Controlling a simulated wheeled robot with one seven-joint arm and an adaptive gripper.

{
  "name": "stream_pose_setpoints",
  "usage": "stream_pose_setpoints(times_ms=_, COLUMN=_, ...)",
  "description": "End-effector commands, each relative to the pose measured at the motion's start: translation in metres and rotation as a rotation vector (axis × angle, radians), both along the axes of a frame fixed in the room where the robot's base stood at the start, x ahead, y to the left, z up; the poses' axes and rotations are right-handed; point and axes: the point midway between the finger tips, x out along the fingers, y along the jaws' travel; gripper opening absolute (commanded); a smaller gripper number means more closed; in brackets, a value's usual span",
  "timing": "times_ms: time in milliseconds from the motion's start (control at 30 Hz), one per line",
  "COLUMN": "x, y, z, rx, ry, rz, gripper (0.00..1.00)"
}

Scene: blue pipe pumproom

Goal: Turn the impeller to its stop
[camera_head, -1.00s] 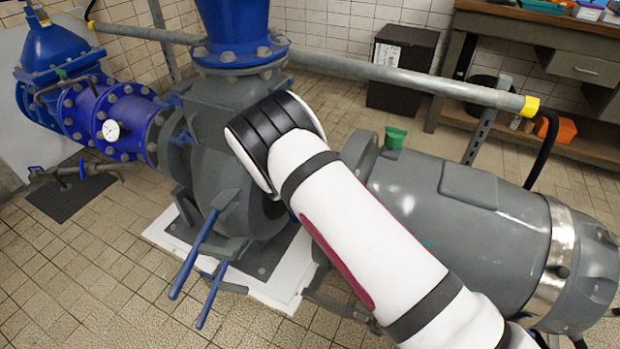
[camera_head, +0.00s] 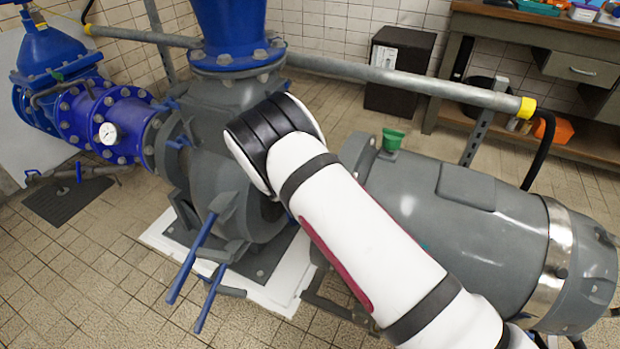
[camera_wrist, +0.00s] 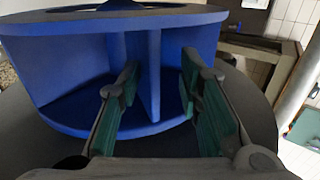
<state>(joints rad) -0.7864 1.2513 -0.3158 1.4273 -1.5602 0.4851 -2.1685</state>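The blue impeller (camera_wrist: 70,60) fills the upper left of the wrist view, with upper and lower discs joined by upright vanes. One vane (camera_wrist: 148,72) stands between the two green-padded fingers of my gripper (camera_wrist: 161,72). The fingers are spread, with a visible gap on each side of the vane, and I see no clear contact. In the head view the impeller and gripper are hidden behind my white arm. The grey pump casing (camera_head: 205,165) shows there, left of my wrist.
The large grey motor (camera_head: 460,215) lies to the right, with a small green cup (camera_head: 392,139) near its left end. A grey pipe (camera_head: 400,78) runs behind my arm. Blue levers (camera_head: 192,258) stick out in front of the casing.

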Motion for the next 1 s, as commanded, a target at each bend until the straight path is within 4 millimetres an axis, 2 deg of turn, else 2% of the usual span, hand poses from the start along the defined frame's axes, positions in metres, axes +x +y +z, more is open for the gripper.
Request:
stream_pose_setpoints(times_ms=133, x=-0.002, y=0.001, z=0.006, rx=-0.001, ry=-0.004, rz=-0.001, gripper=0.28)
stream_pose_setpoints(times_ms=267, x=-0.015, y=0.007, z=0.016, rx=0.000, ry=-0.003, rz=0.002, gripper=0.28)
stream_pose_setpoints(times_ms=500, x=-0.053, y=0.021, z=0.046, rx=0.001, ry=-0.002, rz=0.002, gripper=0.28)
stream_pose_setpoints(times_ms=700, x=-0.077, y=0.029, z=0.065, rx=0.001, ry=-0.001, rz=0.000, gripper=0.28)
stream_pose_setpoints(times_ms=1000, x=-0.089, y=0.032, z=0.074, rx=-0.001, ry=0.000, rz=-0.001, gripper=0.28)
